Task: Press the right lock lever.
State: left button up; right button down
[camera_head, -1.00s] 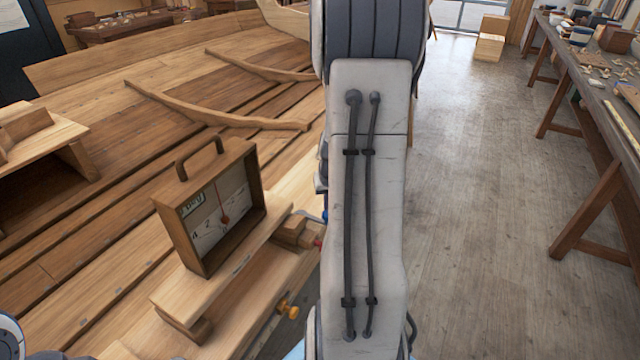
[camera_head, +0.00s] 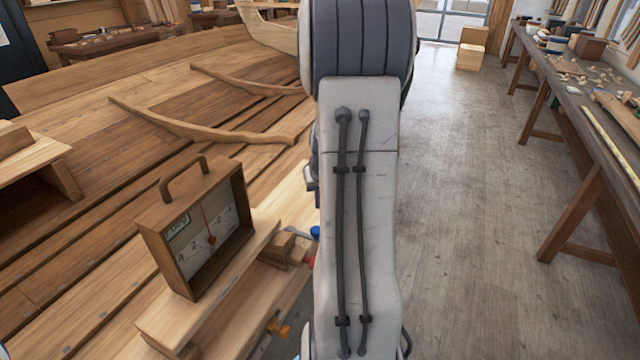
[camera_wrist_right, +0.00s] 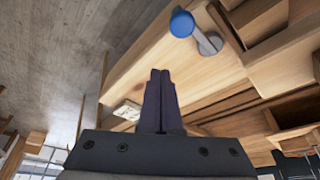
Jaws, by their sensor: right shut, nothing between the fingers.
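A lever with a blue ball knob (camera_wrist_right: 182,24) and a grey shaft stands on a pale wooden beam in the right wrist view. The blue knob (camera_head: 315,232) also shows beside my arm in the head view. A red knob (camera_head: 309,261) sits just below it, partly hidden by my arm. I cannot tell from the pictures which is the right lock lever. My right gripper (camera_wrist_right: 160,75) is shut and empty, its dark fingertips apart from the blue knob and below it in the wrist view. In the head view my right arm hides most of this gripper. My left gripper is not in view.
A wooden box with a handle and dial (camera_head: 195,230) stands on a pale plank left of the knobs. An orange-yellow knob (camera_head: 278,326) is at the plank's lower side. The planked hull (camera_head: 90,170) fills the left; open floor (camera_head: 460,200) and a workbench (camera_head: 585,130) lie right.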

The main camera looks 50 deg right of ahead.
jog(key=v, duration=0.7)
jog(key=shift+w+a+r+b, duration=0.25)
jog(key=shift+w+a+b, duration=0.05)
jog(key=shift+a+b, duration=0.15)
jog(key=a+n+y, duration=0.1)
jog(key=a+n, duration=0.1)
jog(key=a, duration=0.5)
jog(key=w+a+n, duration=0.1)
jog(key=a+n, duration=0.1)
jog(key=a, duration=0.6)
jog(key=w+a+n+y, duration=0.1)
jog(key=a+n, duration=0.1)
jog(key=a, duration=0.5)
jog(key=shift+w+a+f+y, duration=0.2)
jog(key=shift+a+f+y, duration=0.1)
jog(key=shift+f, duration=0.1)
jog(key=s+a+f+n+g, duration=0.2)
jog(key=s+a+n, duration=0.6)
jog(key=s+a, duration=0.9)
jog(key=shift+a+g+y, duration=0.35)
jog(key=shift+g+y, duration=0.05)
jog(key=shift+g, duration=0.2)
